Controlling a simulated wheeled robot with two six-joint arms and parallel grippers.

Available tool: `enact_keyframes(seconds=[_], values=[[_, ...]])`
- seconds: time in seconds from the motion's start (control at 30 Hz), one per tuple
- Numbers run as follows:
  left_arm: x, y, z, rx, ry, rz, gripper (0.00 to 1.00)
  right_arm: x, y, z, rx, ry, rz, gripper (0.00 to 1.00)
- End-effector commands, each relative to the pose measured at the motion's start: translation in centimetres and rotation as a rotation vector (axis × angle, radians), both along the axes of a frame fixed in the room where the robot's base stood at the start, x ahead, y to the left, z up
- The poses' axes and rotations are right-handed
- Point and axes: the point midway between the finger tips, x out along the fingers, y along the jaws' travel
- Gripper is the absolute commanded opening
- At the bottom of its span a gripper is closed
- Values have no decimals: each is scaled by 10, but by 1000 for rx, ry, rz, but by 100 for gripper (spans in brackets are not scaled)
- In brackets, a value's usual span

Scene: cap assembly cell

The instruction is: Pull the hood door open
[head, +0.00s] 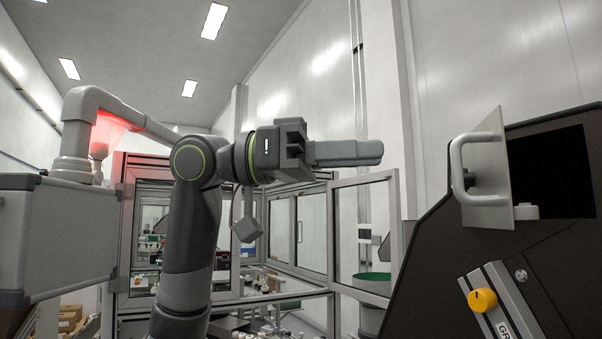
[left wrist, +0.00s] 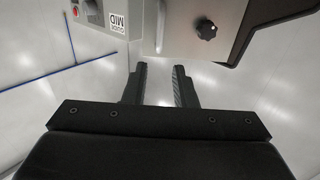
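The hood door is a pale metal panel (head: 490,165) with a light grey bar handle (head: 457,165) on its left, at the right of the head view. It stands at an angle to a dark square opening (head: 555,172) in the black machine, and that opening shows uncovered beside it. My left gripper (head: 372,152) points right toward the handle, apart from it with a clear gap. In the left wrist view its two fingers (left wrist: 160,68) are apart with nothing between them. My right gripper is in neither view.
The black machine's sloping side (head: 440,250) fills the lower right, with a yellow knob (head: 482,300) on a grey bar. A metal-framed enclosure (head: 365,235) stands behind my left arm. The wrist view shows a metal plate with a black knob (left wrist: 206,29) and a grey box (left wrist: 92,18).

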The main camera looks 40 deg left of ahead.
Motion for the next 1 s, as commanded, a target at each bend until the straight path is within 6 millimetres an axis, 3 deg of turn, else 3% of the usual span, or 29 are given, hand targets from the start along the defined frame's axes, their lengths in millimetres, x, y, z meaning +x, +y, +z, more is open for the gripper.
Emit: enact_keyframes(seconds=[0.2,0.4,1.0], values=[[-16,38,-3,-3,1,5,25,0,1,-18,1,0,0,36],[-25,56,-1,-2,0,2,25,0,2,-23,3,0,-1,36],[-27,59,0,-1,0,0,25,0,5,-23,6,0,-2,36]])
